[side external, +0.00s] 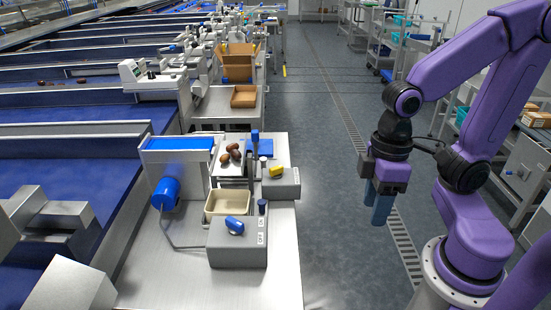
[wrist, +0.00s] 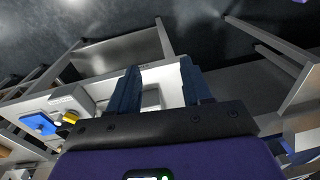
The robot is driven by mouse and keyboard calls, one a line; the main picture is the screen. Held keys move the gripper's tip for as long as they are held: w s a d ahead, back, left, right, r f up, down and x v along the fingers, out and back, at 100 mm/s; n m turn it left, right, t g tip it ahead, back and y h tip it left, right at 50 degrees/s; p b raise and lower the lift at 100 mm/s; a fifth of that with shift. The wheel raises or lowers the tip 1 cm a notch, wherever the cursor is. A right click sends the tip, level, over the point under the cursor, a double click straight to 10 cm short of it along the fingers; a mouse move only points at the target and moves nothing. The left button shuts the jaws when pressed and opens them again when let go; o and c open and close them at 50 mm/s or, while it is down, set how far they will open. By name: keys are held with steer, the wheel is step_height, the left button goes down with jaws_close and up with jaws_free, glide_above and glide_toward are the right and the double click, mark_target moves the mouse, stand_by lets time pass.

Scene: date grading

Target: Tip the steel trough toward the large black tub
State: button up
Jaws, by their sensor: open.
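A small steel trough (side external: 232,170) seems to sit in the station on the steel bench, with several brown dates (side external: 232,153) at its upper end; its outline is partly hidden by the parts around it. An upright lever with a blue top (side external: 255,136) stands beside it. I cannot make out a large black tub in either view. My gripper (side external: 378,208) hangs over the floor to the right of the bench, fingers down, well apart from the trough. In the wrist view its two dark blue fingers (wrist: 160,88) are spread with nothing between them.
A cream tray (side external: 208,213) sits below the trough, behind a grey control box (side external: 238,248) with a blue knob. Cardboard boxes (side external: 243,97) stand farther back. The aisle floor (side external: 325,200) is clear.

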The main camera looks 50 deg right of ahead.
steer(key=w+a+r+m+y, duration=0.1)
steer(key=w+r+m+y, duration=0.1)
steer(key=w+m, duration=0.65)
step_height(320, 180, up, 8)
steer(key=m+t+y, duration=0.3)
steer(key=m+t, duration=0.4)
steer(key=m, duration=2)
glide_above(255, 131)
steer(key=s+d, duration=0.8)
steer(key=d, duration=0.1)
steer(key=x, duration=1.7)
steer(key=shift+s+a+f, duration=0.15)
steer(key=shift+s+a, duration=0.15)
steer(key=shift+a, duration=0.15)
jaws_close()
